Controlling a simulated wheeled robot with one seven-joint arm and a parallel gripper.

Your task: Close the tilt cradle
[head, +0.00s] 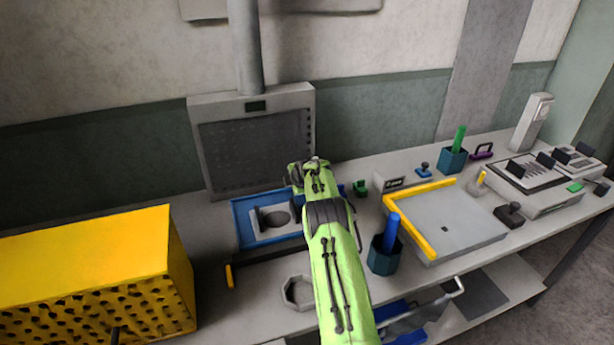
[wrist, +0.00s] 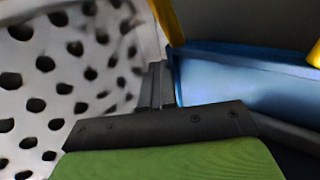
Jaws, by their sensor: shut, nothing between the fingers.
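What I take to be the tilt cradle (head: 240,222) is a blue tray-like frame around a grey block with a round opening, left of my arm in the head view. A dark bar with a yellow end (head: 229,275) lies along its front. My green arm hides its right part. In the wrist view a blue panel (wrist: 240,80) with yellow pieces at its top fills the right side; I cannot tell surely that it is the same cradle. My gripper (wrist: 155,82) is shut and empty, its fingertips close beside the blue panel's left edge. Contact is unclear.
A grey perforated panel (head: 255,150) stands behind the cradle; a pale perforated surface (wrist: 60,80) is close left in the wrist view. A yellow perforated box (head: 90,250) is at left. A teal cup (head: 384,260) and a yellow-edged plate (head: 450,222) stand right of my arm.

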